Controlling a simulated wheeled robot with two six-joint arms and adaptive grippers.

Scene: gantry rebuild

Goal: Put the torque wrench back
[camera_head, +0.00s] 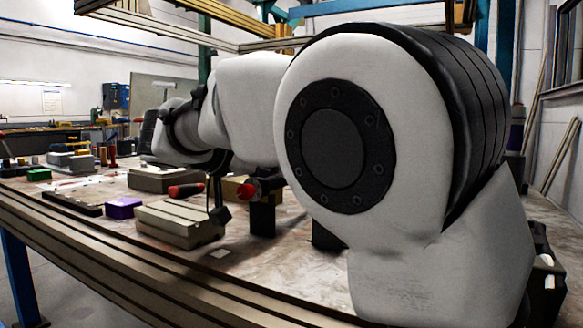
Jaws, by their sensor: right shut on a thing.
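My right arm fills the centre and right of the view, reaching left over the bench. Fingers of my right gripper (219,208) hang below its wrist, dark and partly hidden by the arm. They are shut. A red-and-black handle (186,190), seemingly of the torque wrench, lies level just left of them; the contact itself is hard to see. A second red-ended black part (250,189) is to their right, above a black upright post (262,218). I cannot tell whether the two parts join. My left gripper is not in view.
A grey-beige block (178,224) stands on the bench (185,262) below and left of the gripper. A purple box (123,208) and a green box (39,175) are further left. Another block (165,180) stands behind. My arm hides the bench's right side.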

